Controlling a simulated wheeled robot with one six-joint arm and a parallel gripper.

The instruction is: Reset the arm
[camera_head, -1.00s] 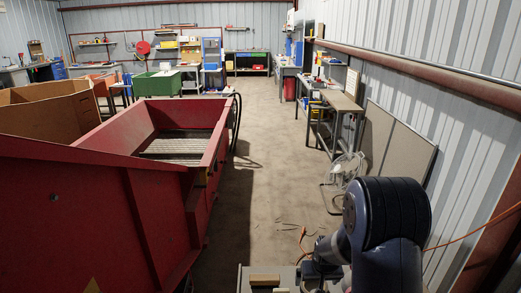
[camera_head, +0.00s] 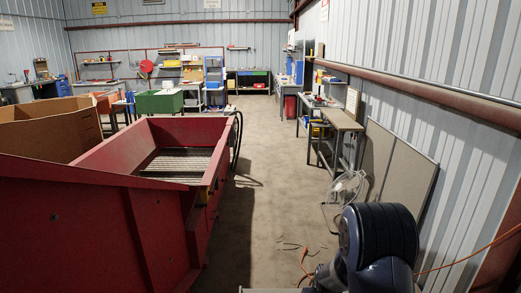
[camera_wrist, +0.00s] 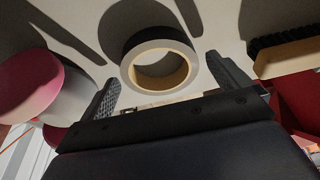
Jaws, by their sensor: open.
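My gripper (camera_wrist: 168,82) is open in the wrist view, with its two dark ribbed fingers spread apart. A roll of tape (camera_wrist: 160,65), dark outside with a pale side and tan core, shows beyond and between the fingers. I cannot tell how far it is from them; nothing is held. In the head view my dark arm shows at the lower right, and the gripper is below the picture.
A large red hopper (camera_head: 95,225) fills the left, with a cardboard box (camera_head: 45,130) behind it. A fan (camera_head: 343,188) and leaning panels (camera_head: 397,165) stand along the right wall. The concrete aisle (camera_head: 265,180) is mostly clear. A brush (camera_wrist: 287,55) and a pink-and-white round object (camera_wrist: 30,85) flank the tape.

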